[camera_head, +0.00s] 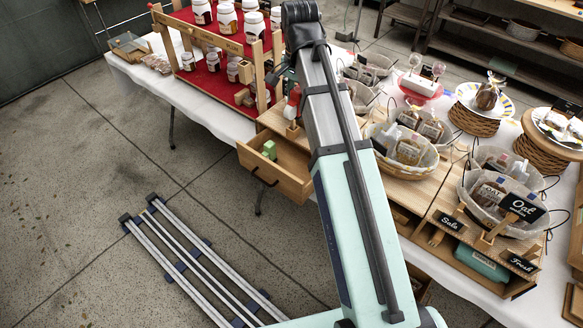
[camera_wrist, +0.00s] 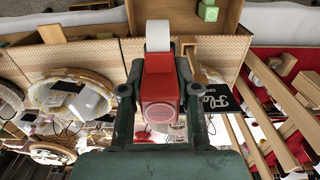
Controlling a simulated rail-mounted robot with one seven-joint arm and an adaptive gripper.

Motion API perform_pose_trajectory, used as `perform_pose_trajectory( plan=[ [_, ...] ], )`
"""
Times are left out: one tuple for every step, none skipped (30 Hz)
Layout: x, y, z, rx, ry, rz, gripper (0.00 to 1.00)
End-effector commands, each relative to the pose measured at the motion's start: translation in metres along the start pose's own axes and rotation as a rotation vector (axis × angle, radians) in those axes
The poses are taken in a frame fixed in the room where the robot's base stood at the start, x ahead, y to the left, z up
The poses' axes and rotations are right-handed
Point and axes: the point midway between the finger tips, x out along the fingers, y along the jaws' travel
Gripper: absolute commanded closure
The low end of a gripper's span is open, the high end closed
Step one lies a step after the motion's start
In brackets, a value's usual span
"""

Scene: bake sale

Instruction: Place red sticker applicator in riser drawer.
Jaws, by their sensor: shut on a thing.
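The red sticker applicator (camera_wrist: 160,92), with a white roll at one end, is between the two fingers of my gripper (camera_wrist: 158,88) in the wrist view. My gripper is shut on it. In the head view a small part of the red applicator (camera_head: 293,101) shows beside my arm, above the wooden riser; my arm hides most of my gripper there. The riser drawer (camera_head: 292,183) is pulled open on the table's near side. In the wrist view the drawer (camera_wrist: 185,18) is at the top, beyond the white roll.
A wooden rack (camera_head: 220,42) of jars stands on red cloth to the left. Lined baskets of packaged goods (camera_head: 405,150) stand on the riser to the right. A small black sign (camera_wrist: 215,98) is close beside my gripper. Floor in front of the drawer is clear.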

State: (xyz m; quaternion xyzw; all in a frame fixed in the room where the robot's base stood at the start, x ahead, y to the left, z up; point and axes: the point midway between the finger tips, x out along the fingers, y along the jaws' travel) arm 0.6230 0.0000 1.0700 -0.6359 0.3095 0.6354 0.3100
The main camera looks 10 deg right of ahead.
Motion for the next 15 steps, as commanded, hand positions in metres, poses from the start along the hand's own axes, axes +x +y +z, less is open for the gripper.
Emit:
perform_pose_trajectory(
  plan=[
    [0.006, 0.001, 0.001, 0.004, -0.001, 0.001, 1.0],
    [0.011, 0.002, 0.001, 0.004, -0.001, 0.002, 1.0],
    [0.019, 0.002, 0.002, 0.004, -0.002, 0.003, 1.0],
    [0.025, 0.003, 0.002, 0.004, -0.002, 0.003, 1.0],
    [0.031, 0.002, 0.002, 0.004, -0.002, 0.003, 1.0],
    [0.04, 0.003, 0.002, 0.003, -0.003, 0.003, 1.0],
    [0.047, 0.003, 0.002, 0.003, -0.002, 0.003, 1.0],
    [0.053, 0.003, 0.002, 0.003, -0.003, 0.003, 1.0],
    [0.061, 0.002, 0.002, 0.002, -0.002, 0.003, 1.0],
    [0.068, 0.002, 0.002, 0.002, -0.002, 0.003, 1.0],
    [0.074, 0.002, 0.002, 0.002, -0.003, 0.003, 1.0],
    [0.082, 0.002, 0.002, 0.002, -0.002, 0.003, 1.0],
    [0.088, 0.002, 0.002, 0.002, -0.003, 0.003, 1.0],
    [0.094, 0.002, 0.002, 0.002, -0.002, 0.003, 1.0],
    [0.103, 0.002, 0.002, 0.002, -0.002, 0.003, 1.0]
  ],
)
